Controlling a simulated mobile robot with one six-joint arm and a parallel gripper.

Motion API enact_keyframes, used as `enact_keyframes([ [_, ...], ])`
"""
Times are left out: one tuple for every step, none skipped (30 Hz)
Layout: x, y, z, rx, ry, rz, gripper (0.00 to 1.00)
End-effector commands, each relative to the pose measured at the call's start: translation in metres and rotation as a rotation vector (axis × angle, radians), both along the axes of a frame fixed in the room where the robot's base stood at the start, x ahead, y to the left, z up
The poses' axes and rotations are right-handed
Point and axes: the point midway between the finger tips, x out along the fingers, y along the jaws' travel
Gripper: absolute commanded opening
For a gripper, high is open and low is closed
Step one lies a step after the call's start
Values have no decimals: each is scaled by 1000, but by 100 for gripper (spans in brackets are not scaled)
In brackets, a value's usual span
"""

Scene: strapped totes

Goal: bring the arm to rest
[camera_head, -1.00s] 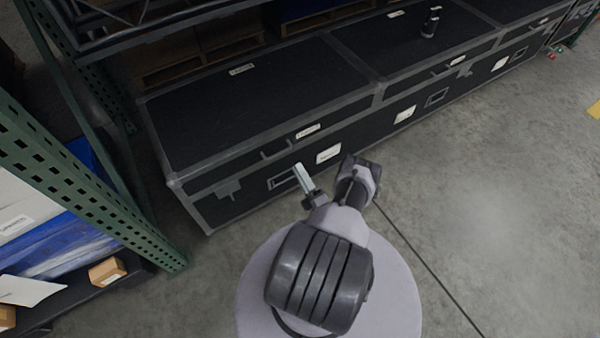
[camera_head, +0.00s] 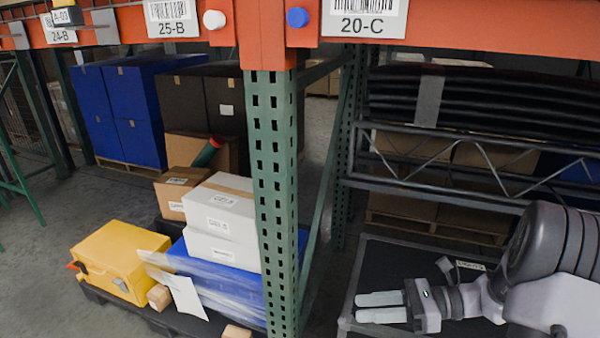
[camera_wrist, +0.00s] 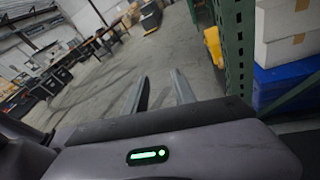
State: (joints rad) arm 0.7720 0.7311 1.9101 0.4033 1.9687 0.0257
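My gripper (camera_head: 381,306) shows at the lower right of the head view, its two pale fingers pointing left, above the lid of a black case. The fingers are parallel with a gap between them, and nothing is held. In the wrist view, my gripper (camera_wrist: 158,88) also has its two fingers apart, with floor visible between them. Its body shows a green light strip. The arm reaches in from the right edge of the head view.
A green rack post (camera_head: 273,190) stands left of my gripper, under an orange beam (camera_head: 190,42). The black case (camera_head: 385,262) lies below the arm. A yellow tote (camera_head: 118,262) and white boxes (camera_head: 222,208) stand at left. Open floor (camera_wrist: 170,45) shows in the wrist view.

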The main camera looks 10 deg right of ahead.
Motion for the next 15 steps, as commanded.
enact_keyframes([
  [-15,33,22,-158,-76,136,31],
  [-27,51,31,-260,-128,221,31],
  [-45,70,42,-393,-203,331,31],
  [-58,82,48,-492,-265,409,31],
  [-71,93,54,-590,-331,485,31],
  [-88,103,61,-721,-427,581,31],
  [-100,109,66,-816,-504,648,31],
  [-111,113,70,-908,-584,710,31],
  [-123,116,76,-1024,-693,783,31],
  [-131,117,80,-1106,-772,829,31],
  [-137,118,84,-1180,-849,868,31],
  [-143,118,89,-1269,-946,910,31],
  [-147,119,93,-1325,-1013,934,31],
  [-150,118,96,-1375,-1071,953,31],
  [-153,118,100,-1430,-1136,970,31],
])
